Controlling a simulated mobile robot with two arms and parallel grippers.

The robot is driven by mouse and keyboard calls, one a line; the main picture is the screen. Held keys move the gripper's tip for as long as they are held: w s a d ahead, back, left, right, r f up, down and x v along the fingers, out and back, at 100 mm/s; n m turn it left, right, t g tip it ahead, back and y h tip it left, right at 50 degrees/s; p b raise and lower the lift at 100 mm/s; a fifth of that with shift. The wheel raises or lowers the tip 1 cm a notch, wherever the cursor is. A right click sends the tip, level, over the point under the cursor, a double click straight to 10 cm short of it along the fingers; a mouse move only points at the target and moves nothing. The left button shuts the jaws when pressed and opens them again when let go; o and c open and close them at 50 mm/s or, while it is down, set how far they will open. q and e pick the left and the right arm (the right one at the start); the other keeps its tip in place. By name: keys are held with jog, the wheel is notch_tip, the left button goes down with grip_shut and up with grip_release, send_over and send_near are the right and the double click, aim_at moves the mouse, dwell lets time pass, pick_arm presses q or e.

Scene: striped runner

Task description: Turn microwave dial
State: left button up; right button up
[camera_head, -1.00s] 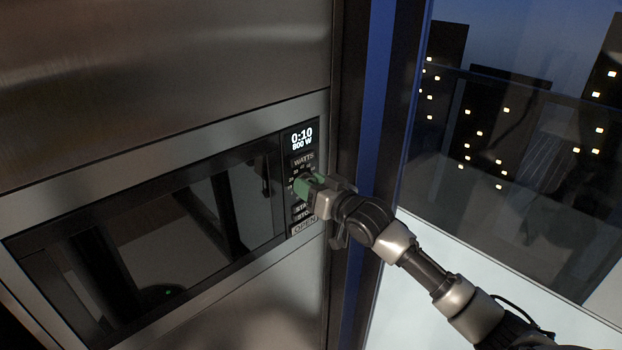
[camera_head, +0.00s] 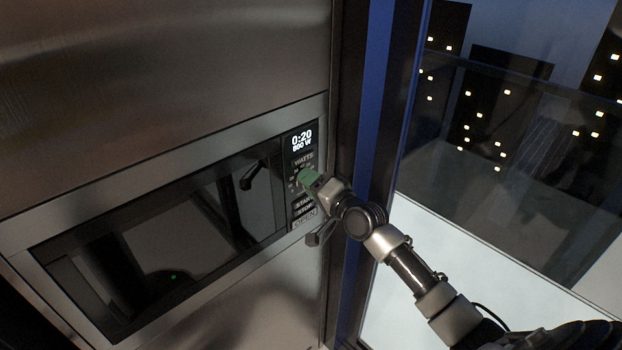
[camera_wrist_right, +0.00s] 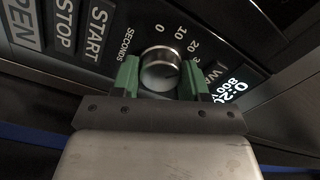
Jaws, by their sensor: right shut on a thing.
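The built-in microwave (camera_head: 60,250) has a dark glass door and a control panel on its right side. Its display (camera_head: 302,140) reads 0:20 and 800 W. The round metal dial (camera_wrist_right: 161,68) shows in the right wrist view between the two green fingertips, with numbers and the word SECONDS around it. My right gripper (camera_wrist_right: 160,80) is shut on the dial. In the head view the right gripper (camera_head: 308,178) is at the panel and hides the dial. My left gripper is not in view.
START, STOP and OPEN buttons (camera_head: 304,212) sit just below the dial. Metal panels (camera_head: 160,70) lie above and below the microwave. A blue-edged frame and a window (camera_head: 500,140) stand to the right, close to my right arm.

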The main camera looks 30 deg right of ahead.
jog(key=shift+m+p, duration=0.5)
jog(key=shift+m, duration=1.5)
jog(key=o, duration=0.9)
jog(key=shift+o, duration=0.2)
jog(key=b+v, duration=0.2)
jog(key=v, duration=0.9)
jog(key=shift+w+f, duration=0.1)
